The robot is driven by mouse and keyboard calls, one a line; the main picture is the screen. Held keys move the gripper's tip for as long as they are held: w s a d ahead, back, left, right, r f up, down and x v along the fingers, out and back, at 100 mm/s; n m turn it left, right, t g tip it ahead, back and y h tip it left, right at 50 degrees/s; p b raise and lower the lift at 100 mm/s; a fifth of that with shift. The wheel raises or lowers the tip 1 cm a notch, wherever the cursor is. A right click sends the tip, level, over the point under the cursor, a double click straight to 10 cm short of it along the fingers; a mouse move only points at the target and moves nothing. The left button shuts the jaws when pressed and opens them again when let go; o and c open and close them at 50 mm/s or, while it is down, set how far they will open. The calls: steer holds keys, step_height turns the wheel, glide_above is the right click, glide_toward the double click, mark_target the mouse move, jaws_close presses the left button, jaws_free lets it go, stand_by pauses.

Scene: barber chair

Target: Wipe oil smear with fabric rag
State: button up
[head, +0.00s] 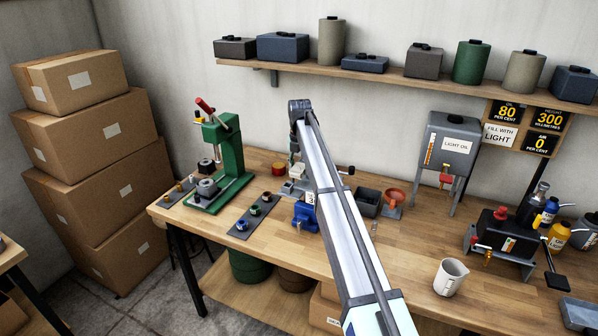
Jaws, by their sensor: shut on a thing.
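My arm reaches up and away over the workbench in the head view, and its far end bends down toward the bench top. My gripper (295,158) is small and partly hidden behind the arm at the back of the bench. It is shut on a small pale thing, which looks like the fabric rag (297,171), low over the bench. I cannot make out the rag's shape or whether it touches the wood. I cannot make out the oil smear.
A green press (222,150) stands left on the bench (335,249). A blue vise (305,213) and dark tray (368,203) are near my arm. A white jug (450,277) stands front right. A light oil tank (450,146) stands behind. A loaded shelf (390,75) hangs above.

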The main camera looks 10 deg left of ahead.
steer(key=shift+r+p, duration=0.55)
steer(key=shift+r, duration=1.4)
